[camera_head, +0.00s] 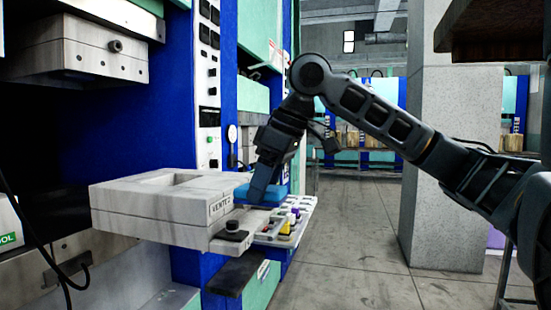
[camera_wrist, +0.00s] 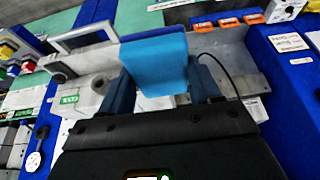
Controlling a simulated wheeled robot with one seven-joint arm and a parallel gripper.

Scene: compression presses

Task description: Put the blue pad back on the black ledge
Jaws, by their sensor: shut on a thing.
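The blue pad (camera_head: 276,193) is in my gripper (camera_head: 262,192), just beyond the pale metal mould block. In the wrist view the pad (camera_wrist: 156,60) stands between the two dark blue fingers of my gripper (camera_wrist: 160,82); they are shut on it. In the head view the near finger hides part of the pad. A black ledge (camera_head: 238,273) juts out low on the front of the blue press, below and nearer than the pad; its top looks bare. I cannot make out the ledge in the wrist view.
The pale mould block (camera_head: 150,217) with a black knob (camera_head: 232,231) stands left of and nearer than my gripper. A control panel with coloured buttons (camera_head: 290,222) is just right of it. A concrete pillar (camera_head: 447,180) stands to the right. The floor (camera_head: 350,245) between is clear.

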